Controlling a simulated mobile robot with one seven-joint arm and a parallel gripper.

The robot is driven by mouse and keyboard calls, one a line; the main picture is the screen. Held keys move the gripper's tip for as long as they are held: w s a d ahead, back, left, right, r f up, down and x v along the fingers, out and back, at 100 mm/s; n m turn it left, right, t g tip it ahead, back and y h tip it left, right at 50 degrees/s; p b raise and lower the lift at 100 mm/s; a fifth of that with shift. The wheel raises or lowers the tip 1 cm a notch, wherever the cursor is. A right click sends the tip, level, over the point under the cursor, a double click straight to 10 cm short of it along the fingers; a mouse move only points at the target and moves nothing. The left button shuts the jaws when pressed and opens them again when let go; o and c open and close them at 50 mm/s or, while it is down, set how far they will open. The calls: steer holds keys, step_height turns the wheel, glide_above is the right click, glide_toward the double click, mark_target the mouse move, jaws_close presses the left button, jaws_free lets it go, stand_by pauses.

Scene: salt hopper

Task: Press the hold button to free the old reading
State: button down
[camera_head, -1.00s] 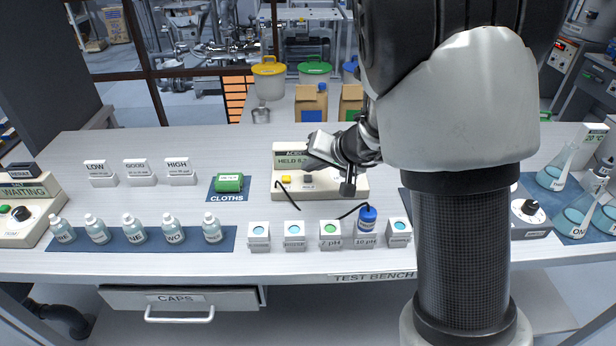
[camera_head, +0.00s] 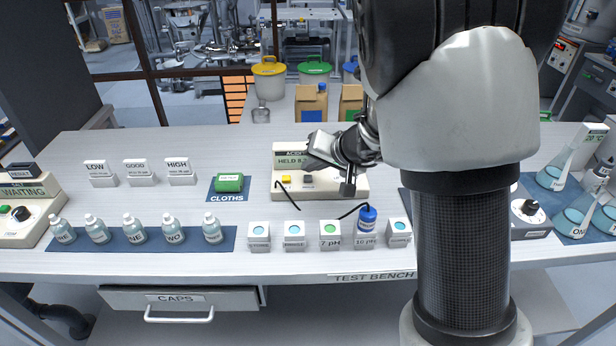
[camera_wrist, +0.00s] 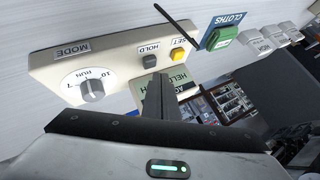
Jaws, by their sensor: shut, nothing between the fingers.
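The beige meter (camera_head: 345,187) stands on the bench, with a display (camera_head: 292,161) that reads HELD and a value partly hidden by my arm. In the wrist view, its grey button labelled HOLD (camera_wrist: 150,61) sits between a yellow button (camera_wrist: 179,53) and the round MODE knob (camera_wrist: 92,90). My gripper (camera_wrist: 156,77) is shut and empty, its fingertips close to the HOLD button in the picture. I cannot tell whether they touch it. In the head view my gripper (camera_head: 348,188) is over the meter's front panel.
Small labelled cups, one with a blue-capped probe (camera_head: 367,218), line the bench front. Several bottles (camera_head: 135,230) stand on a blue mat further left. Flasks (camera_head: 575,222) stand at the right.

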mark_target(311, 184)
steer(key=shift+f, duration=0.1)
steer(key=shift+f+b, duration=0.35)
steer(key=shift+b, duration=0.4)
steer(key=shift+f+b, duration=0.6)
steer(key=shift+b, duration=0.4)
stand_by(0.6)
steer(key=shift+r, duration=0.15)
steer(key=shift+r+p, duration=0.45)
steer(key=shift+r, duration=0.4)
steer(key=shift+r+p, duration=1.55)
steer(key=shift+r, duration=0.95)
